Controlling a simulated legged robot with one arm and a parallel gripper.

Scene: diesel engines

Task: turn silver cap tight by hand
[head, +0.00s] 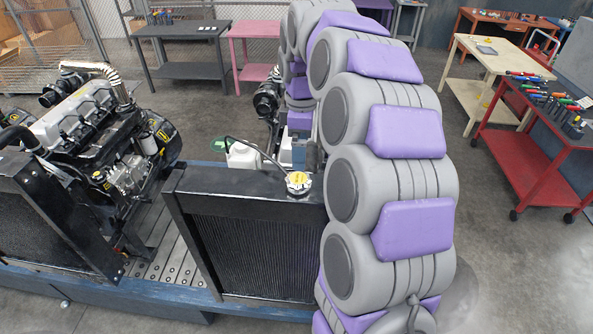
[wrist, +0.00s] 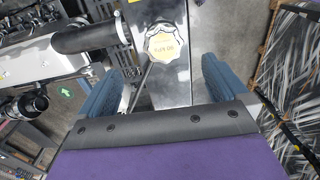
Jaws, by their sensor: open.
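The silver cap (head: 298,182) with a yellow label sits on top of the black radiator (head: 262,240) near its right end. In the wrist view the cap (wrist: 166,44) is ahead of my gripper (wrist: 172,80), roughly centred between the two blue fingers but beyond their tips. My gripper is open and empty, with wide room between the fingers. In the head view my gripper (head: 305,152) is just behind and above the cap, partly hidden by my arm. I cannot tell whether the cap is fully seated.
A white reservoir (head: 243,155) with a black hose stands behind the radiator. A second engine (head: 100,130) with its own radiator is on the left. A red cart (head: 535,150) with tools and several workbenches stand around; the floor between is clear.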

